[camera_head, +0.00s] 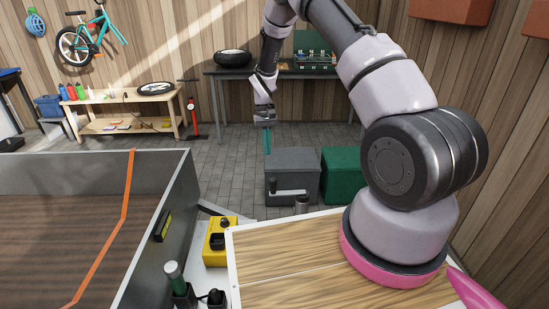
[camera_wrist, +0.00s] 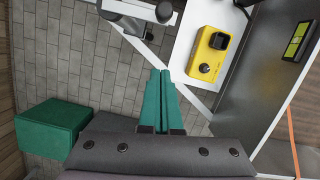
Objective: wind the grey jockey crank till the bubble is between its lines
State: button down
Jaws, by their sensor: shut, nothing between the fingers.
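The grey jockey crank (camera_head: 289,192) is in the middle of the head view, in front of a grey box. Its arm runs left from the top of a grey post (camera_head: 302,203) to a dark upright handle. Part of the crank (camera_wrist: 128,9) shows at the top edge of the wrist view. The level (camera_head: 163,226) is a yellow-green vial in a dark frame on the trailer wall, also in the wrist view (camera_wrist: 298,39). Its bubble is too small to make out. My gripper (camera_head: 268,150), with teal fingers (camera_wrist: 165,74), is shut and empty, above and apart from the crank.
A grey box (camera_head: 293,162) and a green box (camera_head: 342,172) stand on the floor behind the crank. A yellow box (camera_head: 219,242) sits beside the trailer (camera_head: 180,185). A wooden top (camera_head: 290,265) lies in front. The paved floor (camera_head: 230,165) left of the boxes is clear.

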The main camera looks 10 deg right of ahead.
jog(key=s+f, duration=0.6)
jog(key=f, duration=0.2)
jog(key=shift+s, duration=0.1)
dwell(0.3)
jog(key=shift+s+a+n, duration=0.2)
jog(key=shift+s+n, duration=0.15)
jog(key=shift+n, duration=0.05)
jog(key=shift+s+a, duration=0.1)
jog(key=shift+s, duration=0.05)
